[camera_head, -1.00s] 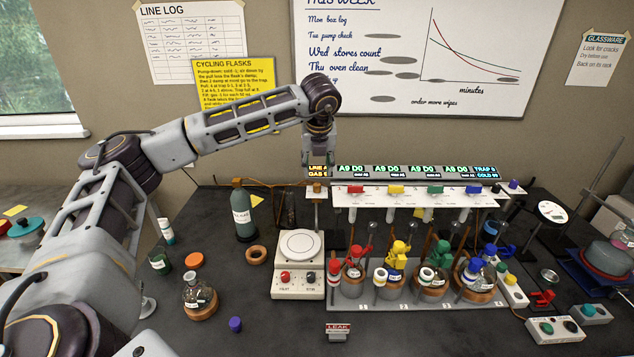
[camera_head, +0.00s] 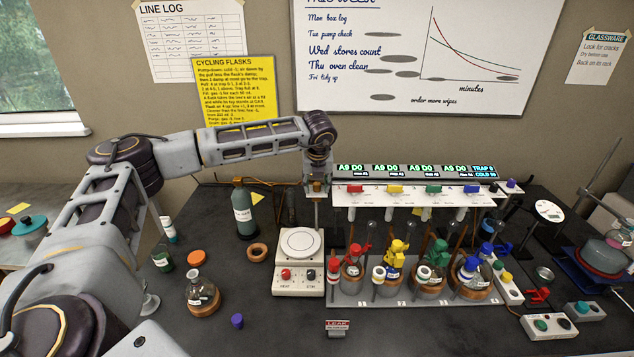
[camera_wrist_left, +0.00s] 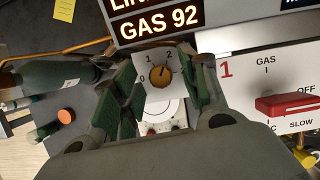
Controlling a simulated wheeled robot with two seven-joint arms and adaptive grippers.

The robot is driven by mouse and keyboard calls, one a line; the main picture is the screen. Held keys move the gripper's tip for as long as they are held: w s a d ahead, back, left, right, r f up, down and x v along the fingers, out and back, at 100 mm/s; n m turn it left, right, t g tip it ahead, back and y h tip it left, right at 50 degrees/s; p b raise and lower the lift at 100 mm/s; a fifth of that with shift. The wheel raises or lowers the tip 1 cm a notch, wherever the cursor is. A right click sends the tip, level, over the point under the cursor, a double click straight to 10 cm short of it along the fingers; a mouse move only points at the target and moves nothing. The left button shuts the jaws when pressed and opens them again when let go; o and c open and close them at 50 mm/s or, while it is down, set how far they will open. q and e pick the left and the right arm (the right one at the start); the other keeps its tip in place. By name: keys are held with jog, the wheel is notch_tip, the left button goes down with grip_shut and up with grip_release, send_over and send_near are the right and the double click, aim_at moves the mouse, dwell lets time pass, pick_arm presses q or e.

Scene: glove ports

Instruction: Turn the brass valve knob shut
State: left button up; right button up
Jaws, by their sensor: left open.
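The brass valve knob (camera_wrist_left: 160,77) sits on a pale plate marked 0, 1 and 2 in the left wrist view. Its dark pointer line appears to lean toward the 2. My left gripper (camera_wrist_left: 168,84) is open, its green-padded fingers on either side of the knob; I cannot tell if either touches it. In the head view my left gripper (camera_head: 318,172) hangs down over the knob's post, largely hiding the knob. The display (camera_wrist_left: 158,27) above the knob reads GAS 92. My right gripper is out of view.
Right of the knob runs a white panel (camera_head: 412,199) with coloured levers; the red lever (camera_wrist_left: 285,106) is close. A hotplate (camera_head: 298,262) stands below, and a green gas bottle (camera_head: 243,212) to the left. Several clamped flasks stand at right.

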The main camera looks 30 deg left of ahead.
pick_arm(q)
jog(key=shift+c, duration=0.3)
grip_shut()
